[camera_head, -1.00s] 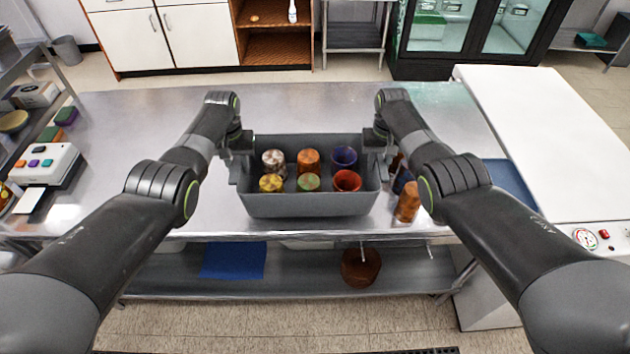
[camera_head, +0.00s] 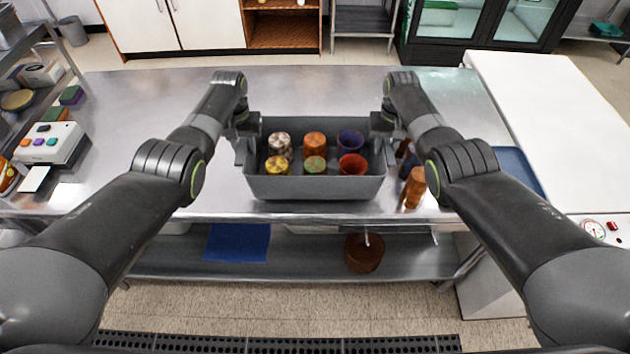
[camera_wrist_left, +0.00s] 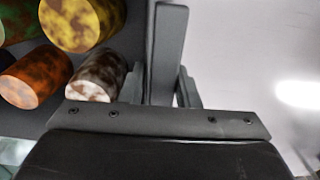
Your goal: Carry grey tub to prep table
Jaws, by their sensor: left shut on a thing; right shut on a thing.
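The grey tub (camera_head: 315,187) is held level between my two arms, over the front part of the steel table (camera_head: 300,90). I cannot tell whether the tub's bottom touches the table.
Brown bottle-like things (camera_head: 414,187) stand right of the tub, close to my right arm. A blue tray (camera_head: 520,170) lies at the table's right, beside a white-topped unit (camera_head: 550,120). A white box with coloured buttons (camera_head: 50,142) is at left. The table behind the tub is clear.

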